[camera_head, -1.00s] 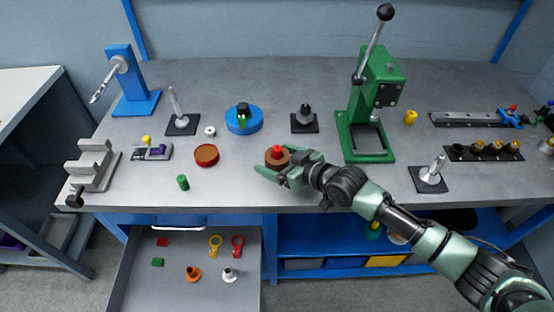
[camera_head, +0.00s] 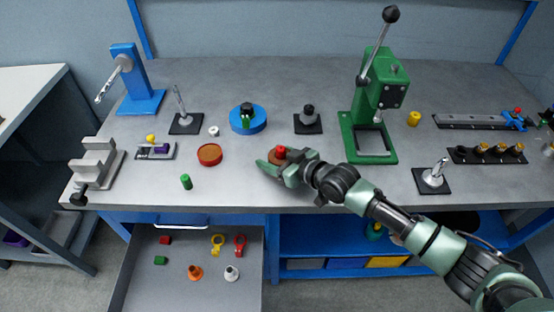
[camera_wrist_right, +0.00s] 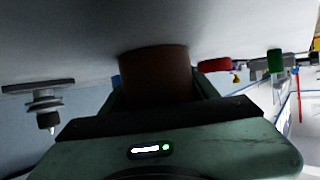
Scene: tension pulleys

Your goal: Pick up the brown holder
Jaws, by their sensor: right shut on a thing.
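The brown holder (camera_head: 274,158) is at the front middle of the bench, with a red piece (camera_head: 281,151) on top. My right gripper (camera_head: 274,164) is shut on it, and its green fingers cover much of the holder's front and right side. In the right wrist view the brown holder (camera_wrist_right: 155,75) shows as a dark brown round body between the fingers. I cannot tell whether it is clear of the bench top or still touching it. My left gripper is not in view.
A red-rimmed brown dish (camera_head: 210,154) and a green cylinder (camera_head: 186,182) stand left of the holder. A blue round base (camera_head: 258,126) and a dark square stand (camera_head: 308,128) are behind it. The green press (camera_head: 372,120) rises at right. An open drawer (camera_head: 215,292) lies below.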

